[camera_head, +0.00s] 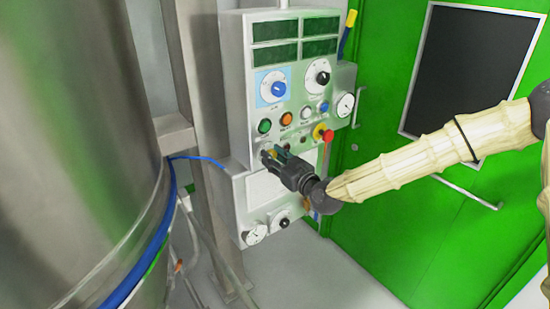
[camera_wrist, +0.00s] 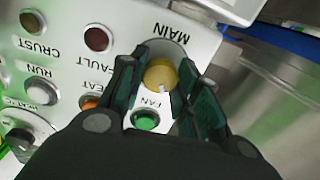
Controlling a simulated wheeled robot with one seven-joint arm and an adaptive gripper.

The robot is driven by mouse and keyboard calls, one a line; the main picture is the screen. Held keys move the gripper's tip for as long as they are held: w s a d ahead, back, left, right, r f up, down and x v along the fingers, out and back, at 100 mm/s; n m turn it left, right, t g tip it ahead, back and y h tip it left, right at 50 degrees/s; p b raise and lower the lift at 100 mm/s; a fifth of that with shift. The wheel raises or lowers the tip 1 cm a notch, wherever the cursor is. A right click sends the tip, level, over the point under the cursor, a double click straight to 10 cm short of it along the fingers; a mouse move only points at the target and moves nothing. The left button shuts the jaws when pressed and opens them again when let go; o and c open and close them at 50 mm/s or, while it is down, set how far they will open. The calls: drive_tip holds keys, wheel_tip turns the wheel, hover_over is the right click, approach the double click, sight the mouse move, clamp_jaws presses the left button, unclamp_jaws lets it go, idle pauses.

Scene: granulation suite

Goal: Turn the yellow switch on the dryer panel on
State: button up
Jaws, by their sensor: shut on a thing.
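The dryer panel (camera_head: 236,85) is a pale grey box in the middle of the head view. My gripper (camera_head: 275,154) reaches its lower part from the right. In the wrist view, where the panel lettering is upside down, the yellow switch (camera_wrist: 158,76) is a round knob beside the label MAIN. A small white mark shows on its lower edge in that picture. My gripper (camera_wrist: 166,72) is shut on the yellow switch, one dark finger on each side. The fingers largely hide the switch in the head view.
A green FAN button (camera_wrist: 145,120) is close to the fingers. Above my gripper are a red emergency stop (camera_head: 327,135) and a blue knob (camera_head: 278,88). A large steel vessel (camera_head: 75,150) stands left, and a green door (camera_head: 400,200) is behind the arm.

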drive_tip(key=shift+w+m+b, duration=0.1)
drive_tip(key=shift+m+b, duration=0.2)
drive_tip(key=shift+b, duration=0.15)
drive_tip(key=shift+f+m+b, duration=0.15)
drive_tip(key=shift+m+b, duration=0.75)
drive_tip(key=shift+b, duration=0.2)
drive_tip(key=m+b, duration=0.2)
drive_tip(key=shift+d+m+b, duration=0.1)
drive_tip(key=shift+m+b, duration=0.2)
drive_tip(key=shift+b, duration=0.05)
drive_tip(key=m+b, duration=0.3)
drive_tip(key=m, duration=0.1)
drive_tip(key=shift+b, duration=0.3)
drive_tip(key=shift+r+m+b, duration=0.2)
drive_tip(key=shift+m+b, duration=0.6)
drive_tip(key=shift+m, duration=0.6)
drive_tip(key=shift+r, duration=0.1)
drive_tip(key=o, duration=1.1)
drive_tip(key=shift+d, duration=0.1)
drive_tip(key=shift+c, duration=0.2)
